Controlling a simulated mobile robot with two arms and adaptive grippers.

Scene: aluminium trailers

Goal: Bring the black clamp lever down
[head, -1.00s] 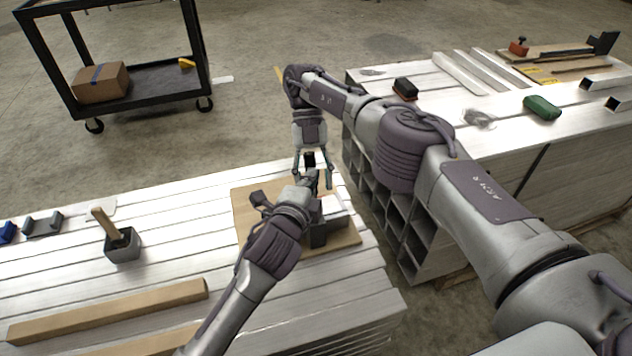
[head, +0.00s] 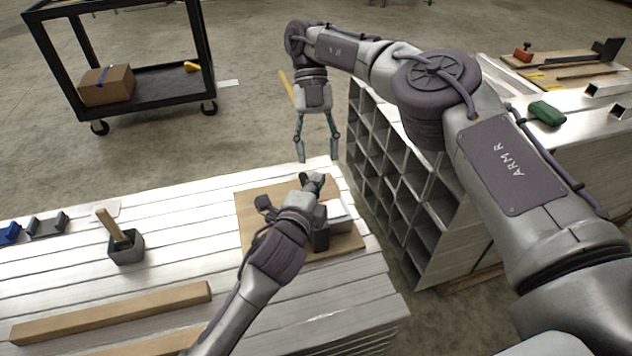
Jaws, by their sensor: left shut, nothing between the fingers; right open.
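A wooden board (head: 247,225) lies on the stacked aluminium lengths. On it are a black fixture part (head: 320,238), a light grey block (head: 341,222) and a small black-ended piece (head: 264,203) to the left. My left arm crosses over the board and hides much of the fixture. I cannot make out the black clamp lever or its angle. My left gripper (head: 313,181) is shut and empty, low over the board's far part. My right gripper (head: 318,158) is open and empty, pointing down above the board's far edge, apart from the fixture.
A grey holder (head: 126,249) with a wooden handle stands left on the stack. A wooden bar (head: 112,313) lies in front. A stack of square tubes (head: 410,200) stands right, with a green item (head: 547,113) on top. A black cart (head: 150,92) stands behind on open floor.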

